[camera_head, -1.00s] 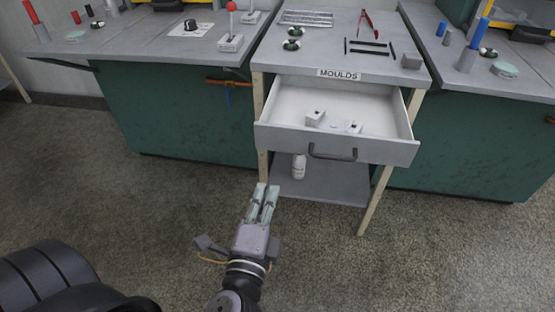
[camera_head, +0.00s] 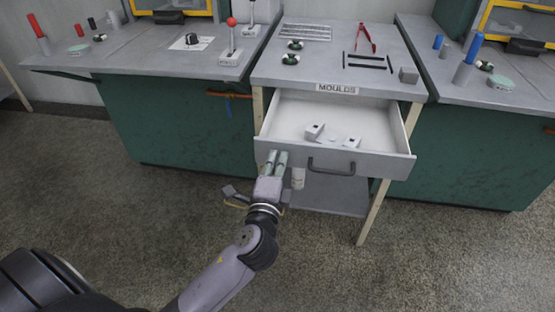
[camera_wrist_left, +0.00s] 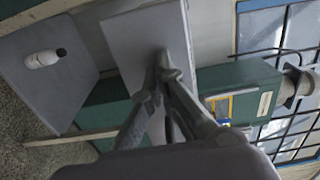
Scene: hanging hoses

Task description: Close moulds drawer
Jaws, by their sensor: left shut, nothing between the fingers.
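The moulds drawer (camera_head: 390,165) is a light grey drawer under the table top, pulled out, with a dark bar handle (camera_head: 331,167) on its front. A "MOULDS" label (camera_head: 337,88) is on the table edge above it. Small white blocks (camera_head: 315,131) lie inside the drawer. My left gripper (camera_head: 277,156) is shut and empty, its fingertips at the left part of the drawer front, left of the handle. In the left wrist view the fingertips (camera_wrist_left: 163,62) meet against the grey drawer front (camera_wrist_left: 125,40); firm contact is hard to tell. My right gripper is not in view.
A white bottle (camera_head: 298,178) stands on the lower shelf (camera_head: 335,196) below the drawer. Table legs (camera_head: 374,212) flank it. Green cabinets (camera_head: 180,125) stand on both sides. The floor in front is clear.

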